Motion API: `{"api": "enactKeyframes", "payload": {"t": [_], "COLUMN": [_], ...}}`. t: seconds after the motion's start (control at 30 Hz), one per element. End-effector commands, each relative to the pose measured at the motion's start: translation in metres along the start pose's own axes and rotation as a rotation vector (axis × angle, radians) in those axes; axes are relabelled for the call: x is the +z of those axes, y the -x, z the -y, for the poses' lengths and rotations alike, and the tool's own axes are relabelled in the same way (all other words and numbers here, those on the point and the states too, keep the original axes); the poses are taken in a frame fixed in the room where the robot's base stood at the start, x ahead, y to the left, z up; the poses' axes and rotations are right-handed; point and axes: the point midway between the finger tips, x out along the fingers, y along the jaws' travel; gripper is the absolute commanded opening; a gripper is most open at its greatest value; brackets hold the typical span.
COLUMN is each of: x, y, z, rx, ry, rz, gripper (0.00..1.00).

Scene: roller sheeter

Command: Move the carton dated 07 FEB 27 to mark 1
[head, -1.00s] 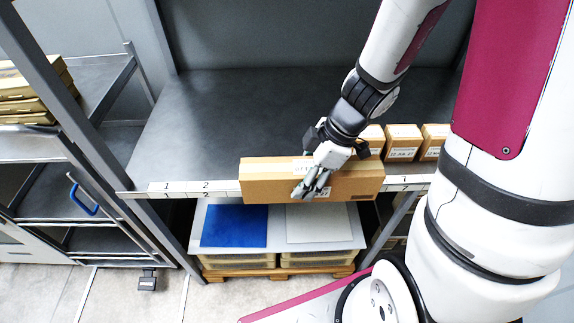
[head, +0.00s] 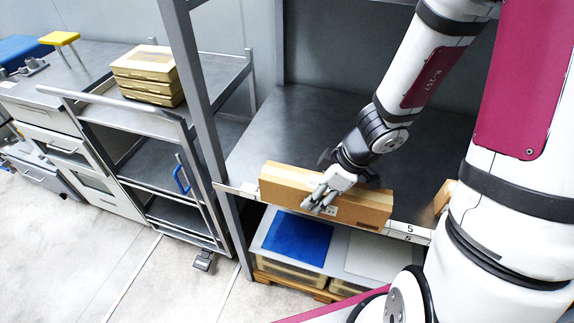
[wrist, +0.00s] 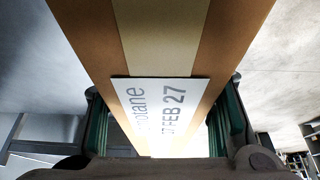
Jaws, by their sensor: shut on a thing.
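A long brown carton (head: 290,186) is held in front of the shelf's front edge, covering the middle of its label strip. In the wrist view the carton (wrist: 228,25) fills the space between the fingers. Its white label (wrist: 160,108) is partly cut off and reads "7 FEB 27". My gripper (head: 322,200) is shut on the carton, from above and in front. At the left end of the shelf edge a white mark label (head: 236,190) shows, its number hard to read; it is left of the carton. A mark 5 (head: 410,229) shows right of the carton.
The shelf top (head: 290,125) behind the carton is bare. An upright post (head: 203,95) stands at its left end. Another carton (head: 443,196) stands at the right, partly behind my arm. Below are a blue mat (head: 298,240) and bins. A cart with yellow boxes (head: 146,75) stands left.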

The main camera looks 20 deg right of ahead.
Motion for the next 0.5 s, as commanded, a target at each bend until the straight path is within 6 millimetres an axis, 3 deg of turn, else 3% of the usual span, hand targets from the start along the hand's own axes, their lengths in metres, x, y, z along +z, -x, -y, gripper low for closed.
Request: {"api": "enactKeyframes", "payload": {"t": [0.17, 0.5], "x": [-0.011, -0.020], "y": [-0.011, -0.015], "z": [-0.022, -0.035], "rx": [0.005, 0.004], "ry": [0.006, 0.008], "rz": [-0.003, -0.010], "gripper": [0.04, 0.04]}}
